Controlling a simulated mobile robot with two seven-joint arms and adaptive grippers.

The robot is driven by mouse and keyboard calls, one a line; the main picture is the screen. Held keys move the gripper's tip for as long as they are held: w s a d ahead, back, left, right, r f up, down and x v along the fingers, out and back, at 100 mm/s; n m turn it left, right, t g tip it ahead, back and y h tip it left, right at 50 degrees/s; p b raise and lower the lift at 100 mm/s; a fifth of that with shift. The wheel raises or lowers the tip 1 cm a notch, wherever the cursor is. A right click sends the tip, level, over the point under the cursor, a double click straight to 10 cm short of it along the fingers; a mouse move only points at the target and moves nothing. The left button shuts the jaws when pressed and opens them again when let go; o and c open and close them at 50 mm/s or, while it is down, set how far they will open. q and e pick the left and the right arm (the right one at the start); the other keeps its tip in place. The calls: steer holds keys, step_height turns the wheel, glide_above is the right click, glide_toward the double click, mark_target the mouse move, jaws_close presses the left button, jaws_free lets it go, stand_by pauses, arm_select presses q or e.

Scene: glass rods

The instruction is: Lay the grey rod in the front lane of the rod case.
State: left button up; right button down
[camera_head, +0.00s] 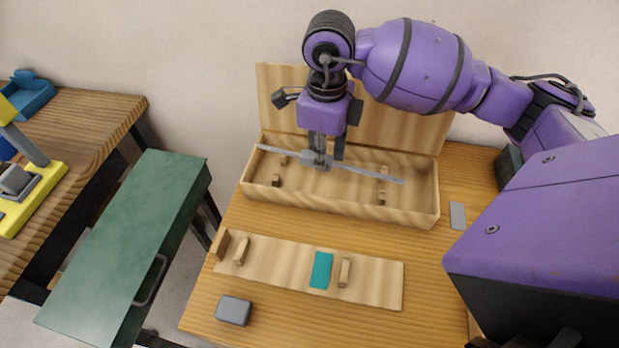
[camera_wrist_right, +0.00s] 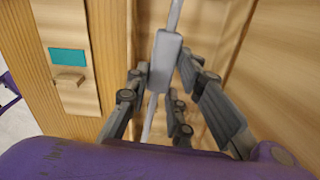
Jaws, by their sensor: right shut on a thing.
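The grey rod (camera_head: 365,173), with a thicker grey block at its middle, is held in my right gripper (camera_head: 322,160). It extends lengthwise over the open wooden rod case (camera_head: 340,205), running slightly down to the right in the head view. It looks raised above the case's small wooden supports; its exact height I cannot tell. In the right wrist view the rod (camera_wrist_right: 174,16) and its block (camera_wrist_right: 165,62) show between the fingers of my right gripper (camera_wrist_right: 172,85). The case has front and back supports at its left and right. My left gripper is out of view.
The case's lid (camera_head: 400,130) stands open behind it. In front lies a wooden board (camera_head: 285,264) with two supports and a teal patch (camera_head: 321,270). A grey block (camera_head: 233,310) and a flat grey plate (camera_head: 457,215) lie on the table. A green cabinet (camera_head: 125,240) stands left.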

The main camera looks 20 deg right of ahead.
steer(key=shift+w+n, duration=0.2)
steer(key=shift+n, duration=0.1)
steer(key=shift+s+a+n, duration=0.1)
steer(key=shift+s+n, duration=0.2)
steer(key=shift+s+f, duration=0.1)
steer(key=shift+f, duration=0.45)
step_height(320, 180, down, 5)
steer(key=b, duration=0.2)
steer(key=shift+r+b, duration=0.1)
steer(key=shift+b, duration=0.2)
steer(key=shift+f+b, duration=0.3)
steer(key=shift+f, duration=0.3)
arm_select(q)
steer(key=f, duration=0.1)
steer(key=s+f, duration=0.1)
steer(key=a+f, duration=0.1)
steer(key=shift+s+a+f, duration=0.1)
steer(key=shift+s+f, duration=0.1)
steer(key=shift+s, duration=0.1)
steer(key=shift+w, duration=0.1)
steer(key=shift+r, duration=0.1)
arm_select(e)
steer(key=shift+r, duration=0.15)
